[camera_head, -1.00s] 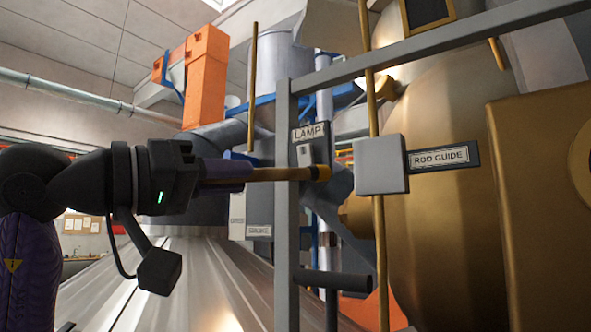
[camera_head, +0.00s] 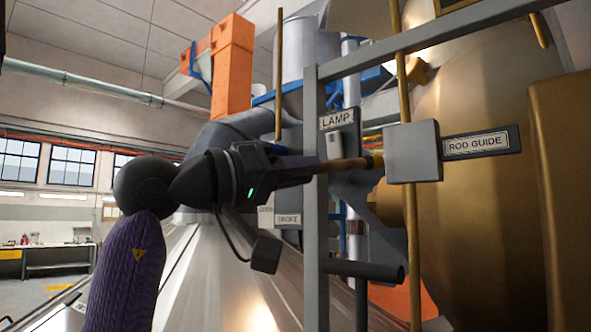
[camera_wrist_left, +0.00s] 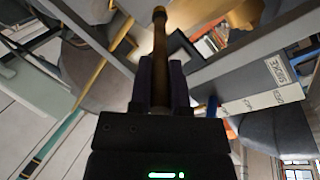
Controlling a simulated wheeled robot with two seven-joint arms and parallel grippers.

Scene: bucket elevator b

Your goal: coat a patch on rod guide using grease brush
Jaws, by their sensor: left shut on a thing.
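The rod guide (camera_head: 413,152) is a grey block around a thin upright brass rod (camera_head: 403,85), with a "ROD GUIDE" label (camera_head: 477,143) at its right. My left gripper (camera_head: 310,167) is shut on the grease brush (camera_head: 348,164), a brown stick with a yellowish collar near its end. The brush points right, and its tip is at the left side of the block; I cannot tell whether they touch. In the left wrist view the brush (camera_wrist_left: 159,50) stands out between the dark fingers (camera_wrist_left: 160,85). My right gripper is not in view.
A grey frame post (camera_head: 312,240) stands at the gripper's fingers, with a slanted grey rail (camera_head: 400,38) above. A "LAMP" plate (camera_head: 337,121) sits behind the brush. A dark horizontal bar (camera_head: 362,271) sticks out below. The large brass housing (camera_head: 470,220) fills the right.

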